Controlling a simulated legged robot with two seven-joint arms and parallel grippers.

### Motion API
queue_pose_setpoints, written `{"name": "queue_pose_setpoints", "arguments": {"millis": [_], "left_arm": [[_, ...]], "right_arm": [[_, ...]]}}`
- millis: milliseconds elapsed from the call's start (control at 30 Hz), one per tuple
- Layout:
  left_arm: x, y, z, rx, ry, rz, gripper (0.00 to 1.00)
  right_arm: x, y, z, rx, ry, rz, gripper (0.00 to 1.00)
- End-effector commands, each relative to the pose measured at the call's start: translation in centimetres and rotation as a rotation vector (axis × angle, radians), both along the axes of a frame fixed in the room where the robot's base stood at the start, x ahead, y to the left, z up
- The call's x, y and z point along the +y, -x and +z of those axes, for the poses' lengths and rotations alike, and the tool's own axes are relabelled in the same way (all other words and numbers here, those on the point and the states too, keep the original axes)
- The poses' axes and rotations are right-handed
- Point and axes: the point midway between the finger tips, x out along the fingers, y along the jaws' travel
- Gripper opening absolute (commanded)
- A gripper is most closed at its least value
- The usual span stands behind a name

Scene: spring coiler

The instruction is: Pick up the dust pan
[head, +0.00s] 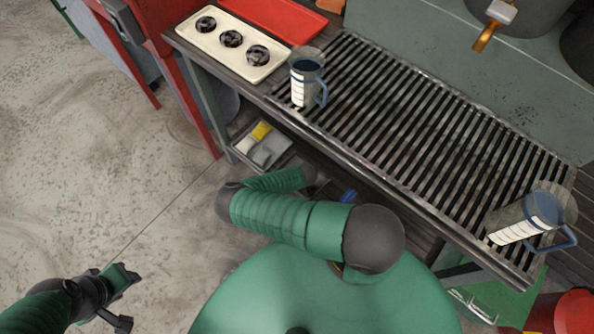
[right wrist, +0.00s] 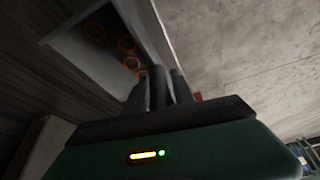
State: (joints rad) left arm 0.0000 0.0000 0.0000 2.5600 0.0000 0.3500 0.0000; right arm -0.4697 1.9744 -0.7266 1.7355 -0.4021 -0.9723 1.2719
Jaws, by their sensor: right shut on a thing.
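I cannot pick out the dust pan for certain in either view. In the head view a shallow grey tray (head: 283,158) with yellow and pale items sits low under the bench's left end. My right arm bends across the middle and its far end goes under the bench edge, so its gripper is hidden there. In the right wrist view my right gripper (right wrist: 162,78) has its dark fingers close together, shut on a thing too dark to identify. A pale panel with orange rings (right wrist: 92,52) lies beyond them. My left gripper (head: 122,278) hangs over the floor at lower left, apart from everything.
A slatted bench (head: 420,125) holds two measuring jugs, one at the left (head: 302,88) and one at the right (head: 518,230). A cream tray (head: 205,50) with three dark round pieces and a red tray (head: 275,18) stand at the back. The concrete floor at left is clear.

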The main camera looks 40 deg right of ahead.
Motion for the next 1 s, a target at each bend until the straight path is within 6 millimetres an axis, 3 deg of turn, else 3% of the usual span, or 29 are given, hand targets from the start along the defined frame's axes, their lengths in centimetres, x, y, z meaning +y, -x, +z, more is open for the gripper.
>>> {"name": "queue_pose_setpoints", "arguments": {"millis": [167,500,700,1000], "left_arm": [[0.0,0.0,0.3,0.0,0.0,0.0,0.36],[0.0,0.0,3.9,0.0,0.0,0.0,0.36],[0.0,0.0,5.1,0.0,0.0,0.0,0.36],[0.0,0.0,4.8,0.0,0.0,0.0,0.36]], "right_arm": [[0.0,-0.1,0.5,-0.002,0.001,-0.001,0.0],[0.0,-0.2,7.9,-0.004,-0.001,-0.004,0.0],[0.1,-0.1,10.7,-0.008,0.065,0.001,0.0],[-0.1,0.0,11.1,-0.014,0.164,0.0,0.0]]}}
